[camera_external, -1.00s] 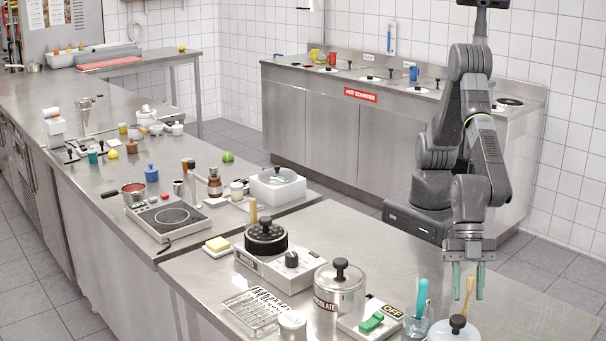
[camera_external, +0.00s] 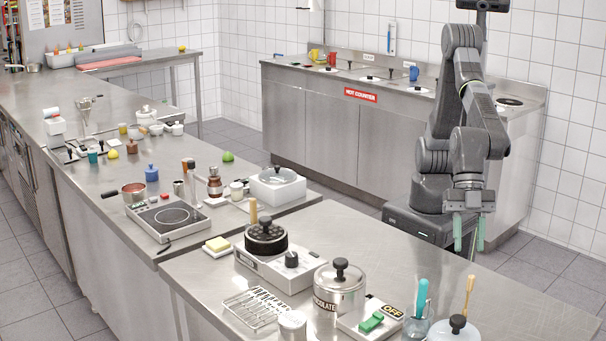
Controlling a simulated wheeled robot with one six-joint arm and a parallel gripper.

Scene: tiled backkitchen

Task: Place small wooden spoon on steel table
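A thin wooden handle (camera_external: 468,294), likely the small wooden spoon, stands nearly upright behind a pale blue lidded pot (camera_external: 454,332) at the front right of the steel table (camera_external: 400,248). Its lower end is hidden, so I cannot tell what it rests in. My gripper (camera_external: 468,234) is above and behind the handle, near the table's far edge. Its two green fingers point down and are apart, with nothing visible between them.
Near the handle are a glass with a turquoise-handled tool (camera_external: 421,296), a switch box (camera_external: 371,320), a chocolate pot (camera_external: 340,286) and a black-topped appliance (camera_external: 266,240). A wire rack (camera_external: 254,308) lies at the front. The table's middle right is clear.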

